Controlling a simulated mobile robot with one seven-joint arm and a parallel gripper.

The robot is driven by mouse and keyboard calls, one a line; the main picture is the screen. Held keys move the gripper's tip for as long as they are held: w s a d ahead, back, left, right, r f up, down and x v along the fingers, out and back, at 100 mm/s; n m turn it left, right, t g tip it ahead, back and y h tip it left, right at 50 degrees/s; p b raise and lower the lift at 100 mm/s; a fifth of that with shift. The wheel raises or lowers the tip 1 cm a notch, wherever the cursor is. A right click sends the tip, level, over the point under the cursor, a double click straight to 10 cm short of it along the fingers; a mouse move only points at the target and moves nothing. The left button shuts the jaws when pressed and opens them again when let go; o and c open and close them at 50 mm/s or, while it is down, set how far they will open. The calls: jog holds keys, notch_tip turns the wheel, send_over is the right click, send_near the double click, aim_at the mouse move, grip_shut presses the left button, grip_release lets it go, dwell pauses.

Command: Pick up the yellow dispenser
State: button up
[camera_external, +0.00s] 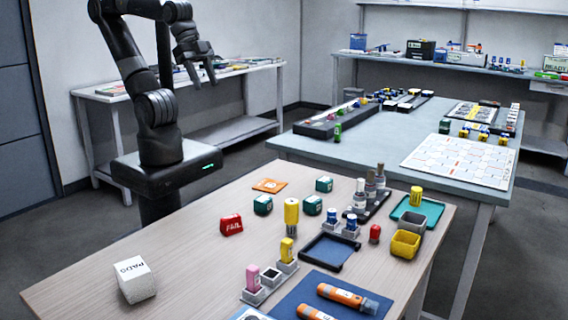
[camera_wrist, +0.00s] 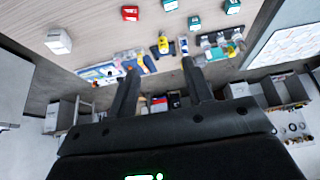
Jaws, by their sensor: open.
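A white PADS block (camera_external: 136,280), a red block (camera_external: 231,225) and several teal blocks (camera_external: 263,205) stand on the wooden table (camera_external: 190,262). Orange tubes lie on a blue mat (camera_external: 290,303). The left of the table is mostly clear.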

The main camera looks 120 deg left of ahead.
jog(key=shift+w, duration=0.1)
jog(key=m+g, duration=0.1)
jog(key=m, duration=3.5)
send_over(286, 239)
jog(key=s, duration=0.4)
notch_tip(286, 239, down, 22)
jog(key=x, duration=0.5)
jog(key=shift+w+d+f, duration=0.1)
jog(key=shift+w+f, duration=0.15)
jog(key=shift+x, duration=2.8)
jog(key=shift+w+r, duration=0.1)
jog(key=shift+w, duration=0.1)
